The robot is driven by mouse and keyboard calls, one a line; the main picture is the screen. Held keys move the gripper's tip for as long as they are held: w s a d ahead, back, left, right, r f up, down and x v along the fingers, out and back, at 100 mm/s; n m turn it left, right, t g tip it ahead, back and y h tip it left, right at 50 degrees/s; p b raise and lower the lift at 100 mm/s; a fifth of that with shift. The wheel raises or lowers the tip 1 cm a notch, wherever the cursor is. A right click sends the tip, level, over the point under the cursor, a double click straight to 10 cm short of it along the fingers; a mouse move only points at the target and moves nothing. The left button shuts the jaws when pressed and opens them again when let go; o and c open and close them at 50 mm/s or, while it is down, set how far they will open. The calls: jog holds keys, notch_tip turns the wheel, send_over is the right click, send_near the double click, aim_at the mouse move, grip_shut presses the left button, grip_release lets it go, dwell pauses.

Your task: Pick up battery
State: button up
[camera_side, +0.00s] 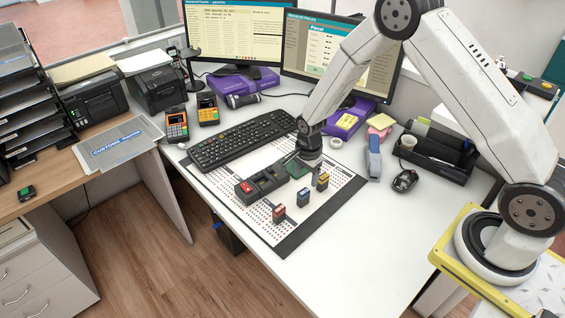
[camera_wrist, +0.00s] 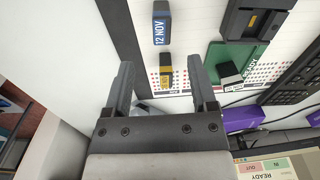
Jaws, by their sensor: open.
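My gripper (camera_side: 308,160) is open and empty above the back of the patterned mat. In the wrist view its two fingers (camera_wrist: 161,66) stand wide apart, with a small black and yellow block (camera_wrist: 166,72) showing between them. In the side view this yellow block (camera_side: 323,181) stands at the right of a row with a blue block (camera_side: 303,197) and a red block (camera_side: 279,214). The blue one, labelled "12 NOV" (camera_wrist: 161,27), lies beyond the fingers. I cannot tell which thing is the battery.
A black holder with a red part (camera_side: 246,187) sits on the mat (camera_side: 290,243). A keyboard (camera_side: 240,138) lies behind it. A stapler-like blue thing (camera_side: 374,160), a mouse (camera_side: 405,181) and a black organiser (camera_side: 436,153) stand right. The desk's front right is clear.

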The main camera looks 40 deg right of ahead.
aim_at(304, 191)
jog(key=shift+w+f+m, duration=0.15)
jog(key=shift+f+m, duration=0.25)
jog(key=shift+f, duration=0.15)
jog(key=shift+w+f+m, duration=0.15)
jog(key=shift+f+m, duration=0.25)
jog(key=shift+f, duration=1.45)
jog(key=shift+s+a+f, duration=0.1)
jog(key=shift+f, duration=2.5)
grip_shut()
